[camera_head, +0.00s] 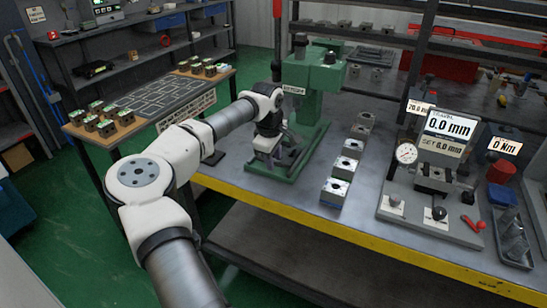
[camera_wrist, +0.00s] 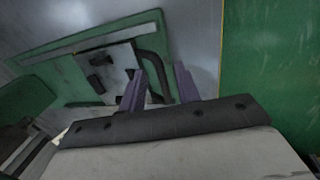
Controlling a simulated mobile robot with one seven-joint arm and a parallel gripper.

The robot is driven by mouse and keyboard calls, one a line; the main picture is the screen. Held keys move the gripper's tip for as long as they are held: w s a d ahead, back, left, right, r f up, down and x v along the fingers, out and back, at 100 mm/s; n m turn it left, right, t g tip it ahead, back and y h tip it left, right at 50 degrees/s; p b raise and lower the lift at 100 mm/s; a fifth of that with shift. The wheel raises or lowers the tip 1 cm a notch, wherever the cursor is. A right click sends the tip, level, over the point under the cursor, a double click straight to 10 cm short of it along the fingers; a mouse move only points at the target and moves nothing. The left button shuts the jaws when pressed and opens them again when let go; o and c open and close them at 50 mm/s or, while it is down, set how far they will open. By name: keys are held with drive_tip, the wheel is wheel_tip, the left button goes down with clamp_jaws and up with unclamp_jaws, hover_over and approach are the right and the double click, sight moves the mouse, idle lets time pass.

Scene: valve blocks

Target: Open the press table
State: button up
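A green press (camera_head: 313,88) stands on the grey bench, its flat green base (camera_head: 313,143) extending toward the front. My arm reaches across to it, and my gripper (camera_head: 281,158) is low over the front of this base. In the wrist view, my gripper's two purple fingers (camera_wrist: 160,88) stand apart. Beyond them is a grey plate (camera_wrist: 112,72) with dark blocks on a green base (camera_wrist: 60,65). A dark curved bar (camera_wrist: 155,68) runs from the plate toward the gap between the fingers. I cannot tell whether the fingers touch it. My arm hides part of the press front in the head view.
Several metal blocks (camera_head: 334,192) stand in a row right of the press. Further right is a gauge stand (camera_head: 437,178) with a display reading 0.0 mm. A side table (camera_head: 150,100) with several blocks is at the left. The bench has a yellow front edge (camera_head: 290,212).

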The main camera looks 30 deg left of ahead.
drive_tip(key=shift+r, duration=0.1)
wheel_tip(320, 180, up, 14)
drive_tip(key=s+b, duration=0.2)
drive_tip(key=shift+s+f, duration=0.25)
drive_tip(key=shift+d, duration=0.1)
idle(0.3)
